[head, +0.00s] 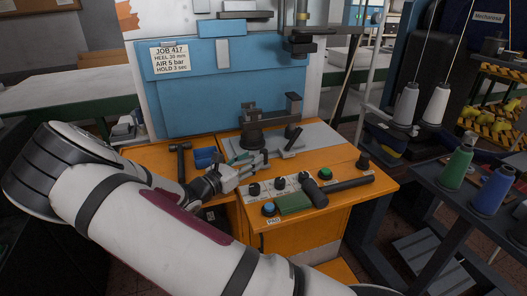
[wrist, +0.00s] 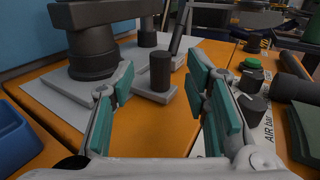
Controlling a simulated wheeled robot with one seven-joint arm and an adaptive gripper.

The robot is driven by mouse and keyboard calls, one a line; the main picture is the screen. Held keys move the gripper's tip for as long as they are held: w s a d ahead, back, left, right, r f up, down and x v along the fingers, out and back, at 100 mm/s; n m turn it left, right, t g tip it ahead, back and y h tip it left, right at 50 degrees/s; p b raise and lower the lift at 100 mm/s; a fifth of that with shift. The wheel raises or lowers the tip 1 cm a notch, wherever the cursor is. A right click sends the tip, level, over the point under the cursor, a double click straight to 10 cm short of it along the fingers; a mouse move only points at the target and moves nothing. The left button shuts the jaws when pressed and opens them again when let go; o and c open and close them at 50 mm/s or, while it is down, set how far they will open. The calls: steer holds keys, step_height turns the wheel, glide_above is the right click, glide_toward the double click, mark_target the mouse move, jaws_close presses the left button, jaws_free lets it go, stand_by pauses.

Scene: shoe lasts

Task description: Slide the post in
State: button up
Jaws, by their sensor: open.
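A short dark upright cylinder, which looks like the post (wrist: 160,70), stands on a small grey base on the grey plate (wrist: 58,98). A slanted dark lever (wrist: 180,30) rises just behind it. In the wrist view the post shows between and beyond the green-padded fingers of my gripper (wrist: 160,92). The fingers are open and empty, apart from the post. In the head view my gripper (head: 262,164) is low over the orange bench, at the plate's front edge. A larger dark round pedestal (wrist: 92,50) stands to the post's left; it carries a bracket in the head view (head: 251,135).
A control strip with knobs and a green button (head: 325,173) lies right of my gripper. A blue tray (head: 205,157) and hammer (head: 181,155) lie left. The blue machine panel (head: 195,95) stands behind.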

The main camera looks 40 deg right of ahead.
mark_target(264, 150)
steer(key=x, duration=0.7)
steer(key=shift+c, duration=0.4)
jaws_close()
